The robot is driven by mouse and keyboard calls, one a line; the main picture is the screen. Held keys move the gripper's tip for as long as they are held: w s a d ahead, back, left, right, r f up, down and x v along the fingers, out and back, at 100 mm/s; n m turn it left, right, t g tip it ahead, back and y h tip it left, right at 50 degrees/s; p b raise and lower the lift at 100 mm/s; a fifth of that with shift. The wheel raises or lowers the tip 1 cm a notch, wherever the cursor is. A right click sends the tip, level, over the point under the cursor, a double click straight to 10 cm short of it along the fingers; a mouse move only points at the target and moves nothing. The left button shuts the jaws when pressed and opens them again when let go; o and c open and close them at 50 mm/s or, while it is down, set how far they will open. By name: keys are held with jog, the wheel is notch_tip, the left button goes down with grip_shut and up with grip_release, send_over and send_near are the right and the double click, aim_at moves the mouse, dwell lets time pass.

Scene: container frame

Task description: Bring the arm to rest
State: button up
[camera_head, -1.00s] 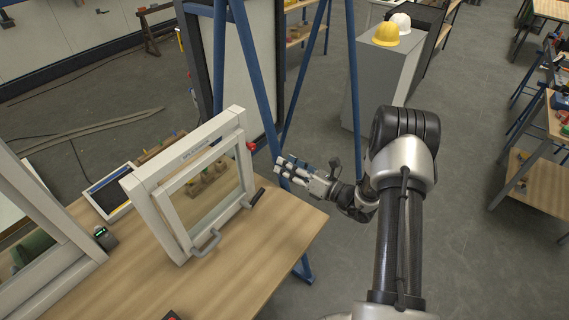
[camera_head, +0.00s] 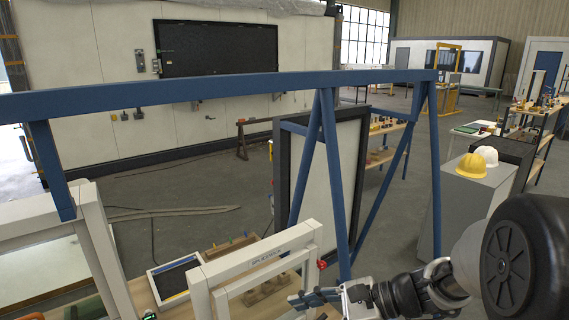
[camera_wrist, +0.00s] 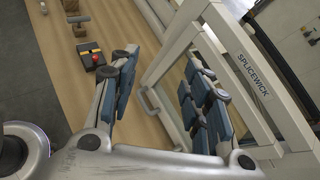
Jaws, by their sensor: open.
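My gripper (camera_head: 318,298) is at the bottom of the head view, just right of a white frame marked with lettering (camera_head: 262,262). Its fingers point left, toward the frame. The white frame, lettered SPLICEWICK, also shows there, behind and right of the fingers (camera_wrist: 240,70). I cannot tell from these views how close the fingers are to it. My arm comes in from the lower right of the head view.
A wooden bench (camera_wrist: 70,45) bears the frame and a small dark box with a red button (camera_wrist: 92,60). A blue steel frame (camera_head: 230,88) crosses the head view. A grey cabinet (camera_head: 462,212) with a yellow helmet (camera_head: 471,166) and a white helmet stands behind my arm.

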jog(key=s+d+n+g+h+b, duration=0.1)
jog(key=s+n+g+h+b, duration=0.1)
jog(key=s+n+h, duration=0.9)
jog(key=s+d+n+t+h+b, duration=0.1)
jog(key=s+d+n+t+b, duration=0.1)
jog(key=s+d+n+t, duration=0.2)
jog(key=shift+s+d+r+n+t, duration=0.25)
jog(key=shift+s+d+n, duration=0.85)
jog(key=shift+s+d, duration=1.35)
jog(key=shift+w+f, duration=0.1)
